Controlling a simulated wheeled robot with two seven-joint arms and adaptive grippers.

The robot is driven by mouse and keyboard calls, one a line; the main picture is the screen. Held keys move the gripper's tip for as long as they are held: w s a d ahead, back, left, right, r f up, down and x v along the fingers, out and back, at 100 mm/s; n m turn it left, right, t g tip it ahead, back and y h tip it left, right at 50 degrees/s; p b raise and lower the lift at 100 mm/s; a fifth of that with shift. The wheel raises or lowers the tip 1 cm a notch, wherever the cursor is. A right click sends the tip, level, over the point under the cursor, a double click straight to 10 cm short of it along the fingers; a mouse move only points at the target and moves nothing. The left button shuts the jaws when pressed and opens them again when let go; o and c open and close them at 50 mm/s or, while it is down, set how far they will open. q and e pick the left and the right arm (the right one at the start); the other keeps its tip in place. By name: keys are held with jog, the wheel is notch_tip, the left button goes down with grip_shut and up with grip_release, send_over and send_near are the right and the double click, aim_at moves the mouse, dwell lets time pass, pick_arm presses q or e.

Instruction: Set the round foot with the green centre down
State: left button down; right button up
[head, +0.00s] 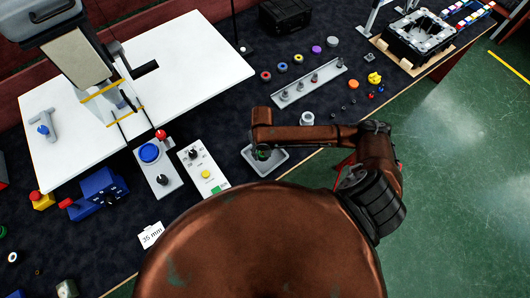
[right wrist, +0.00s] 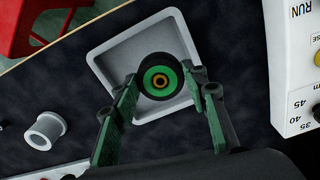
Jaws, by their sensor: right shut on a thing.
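The round foot (right wrist: 161,80) has a black rim, a green face and a small brass-coloured ring at its middle. In the right wrist view it sits between the green fingers of my right gripper (right wrist: 165,90), which is shut on it. Behind it is a shallow square grey tray (right wrist: 108,62); I cannot tell whether the foot touches its floor. In the head view my right gripper (head: 262,152) is over the same tray (head: 276,167), and my arm and the gripper hide most of the foot. My left gripper is not in view.
The table edge is close on the near right side.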

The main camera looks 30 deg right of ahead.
jog(key=f, duration=0.1)
jog(key=w+d+f, duration=0.2)
jog(key=shift+d+f, duration=0.15)
jog(key=shift+f, duration=0.2)
notch_tip(320, 180, down, 3)
jog(key=shift+r, duration=0.1)
jog(key=o, duration=1.2)
jog(key=shift+c, duration=0.2)
notch_tip(320, 180, up, 12)
jog(key=shift+r, duration=0.1)
